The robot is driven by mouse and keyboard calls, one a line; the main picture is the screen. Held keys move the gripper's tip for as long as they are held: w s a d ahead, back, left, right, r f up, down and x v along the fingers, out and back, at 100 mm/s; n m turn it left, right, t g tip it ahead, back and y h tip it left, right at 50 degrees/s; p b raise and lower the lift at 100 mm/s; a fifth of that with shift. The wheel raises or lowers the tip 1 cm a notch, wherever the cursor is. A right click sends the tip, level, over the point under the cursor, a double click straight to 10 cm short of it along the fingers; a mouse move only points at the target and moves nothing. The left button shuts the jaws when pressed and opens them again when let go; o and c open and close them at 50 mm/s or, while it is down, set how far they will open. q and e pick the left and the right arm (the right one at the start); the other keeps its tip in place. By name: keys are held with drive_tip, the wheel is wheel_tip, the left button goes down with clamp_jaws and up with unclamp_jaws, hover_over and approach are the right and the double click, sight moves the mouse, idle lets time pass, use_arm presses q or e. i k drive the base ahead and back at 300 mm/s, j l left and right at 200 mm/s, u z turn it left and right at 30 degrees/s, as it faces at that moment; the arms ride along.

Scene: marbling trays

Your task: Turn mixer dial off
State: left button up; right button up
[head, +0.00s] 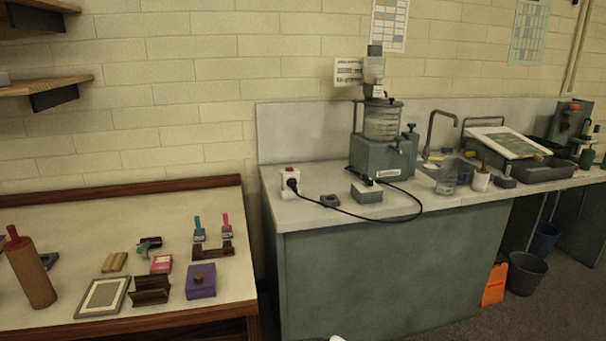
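The mixer (378,157) stands on the grey counter toward the back wall. It has a grey base, a clear jar (383,122) on top and a funnel-like part above that. A small grey box (366,193) with a dark top piece sits in front of it, beside a black cord. I cannot make out which part is the dial, nor its setting. Neither of my grippers shows in the head view. A small pale shape at the bottom edge is too cut off to identify.
A white power outlet block (290,184) with a black plug and cord lies left of the mixer on the counter (300,212). A wooden-edged table (60,250) with tools is at left.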

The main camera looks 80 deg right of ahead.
sight(369, 182)
drive_tip(key=z, duration=3.15)
